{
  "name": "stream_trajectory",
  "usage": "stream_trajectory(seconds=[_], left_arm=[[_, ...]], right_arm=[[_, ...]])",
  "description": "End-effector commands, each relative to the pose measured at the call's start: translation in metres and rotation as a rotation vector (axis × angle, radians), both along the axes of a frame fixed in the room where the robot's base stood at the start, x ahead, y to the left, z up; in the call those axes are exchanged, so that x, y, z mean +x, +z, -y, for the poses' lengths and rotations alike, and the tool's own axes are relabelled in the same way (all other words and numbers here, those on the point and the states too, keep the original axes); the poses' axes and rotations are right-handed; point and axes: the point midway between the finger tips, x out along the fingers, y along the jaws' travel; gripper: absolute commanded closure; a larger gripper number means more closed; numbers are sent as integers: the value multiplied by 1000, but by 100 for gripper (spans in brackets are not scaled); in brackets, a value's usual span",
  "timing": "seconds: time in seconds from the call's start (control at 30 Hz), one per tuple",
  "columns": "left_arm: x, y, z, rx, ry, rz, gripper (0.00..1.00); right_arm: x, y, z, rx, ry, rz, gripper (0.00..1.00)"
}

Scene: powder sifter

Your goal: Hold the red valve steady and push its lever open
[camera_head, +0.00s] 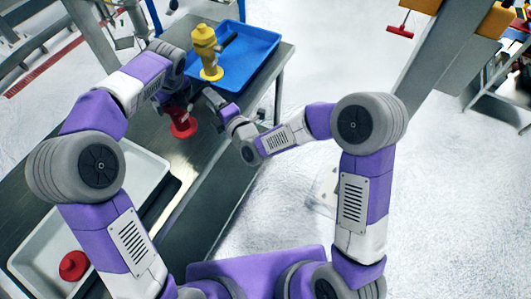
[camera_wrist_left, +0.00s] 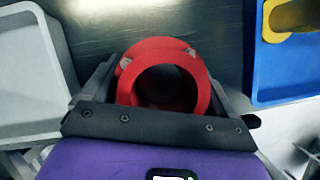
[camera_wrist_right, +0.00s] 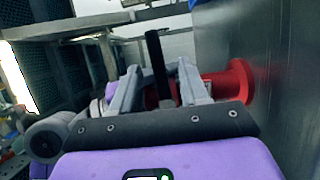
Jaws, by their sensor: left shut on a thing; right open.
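The red valve (camera_head: 182,124) stands on the grey table, its flanged base down. In the left wrist view its round red opening (camera_wrist_left: 165,48) faces my camera. My left gripper (camera_wrist_left: 162,85) is shut on the valve's body, one finger on each side; in the head view the left arm hides the upper part. My right gripper (camera_head: 211,97) is open beside the valve, on its right. In the right wrist view the valve's red flange (camera_wrist_right: 240,80) is at right, and its black lever (camera_wrist_right: 156,62) shows between the open fingers. I cannot tell whether the fingers touch the lever.
A blue tray (camera_head: 262,50) lies on the table beyond the grippers, with a yellow valve (camera_head: 205,50) at its left side. A white tray (camera_head: 35,240) with a red round part (camera_head: 73,265) is at the near left. The floor right of the table is free.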

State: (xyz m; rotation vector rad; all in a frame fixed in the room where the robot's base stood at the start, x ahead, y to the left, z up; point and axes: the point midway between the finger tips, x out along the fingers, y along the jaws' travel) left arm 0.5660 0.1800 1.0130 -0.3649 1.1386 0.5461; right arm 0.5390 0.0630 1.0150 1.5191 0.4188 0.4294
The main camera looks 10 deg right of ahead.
Motion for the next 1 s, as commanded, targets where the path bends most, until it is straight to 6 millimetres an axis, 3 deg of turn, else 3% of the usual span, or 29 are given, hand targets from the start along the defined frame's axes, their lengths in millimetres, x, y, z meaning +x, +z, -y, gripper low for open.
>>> stream_trajectory(seconds=[0.23,0.8,1.0], left_arm=[[0,1,0,0,0,1,77],[0,1,0,0,0,2,77],[0,1,0,0,0,2,77]], right_arm=[[-44,0,26,2,0,-3,55],[-72,-83,32,393,-50,-622,55],[-74,-114,48,503,-168,-820,55]])
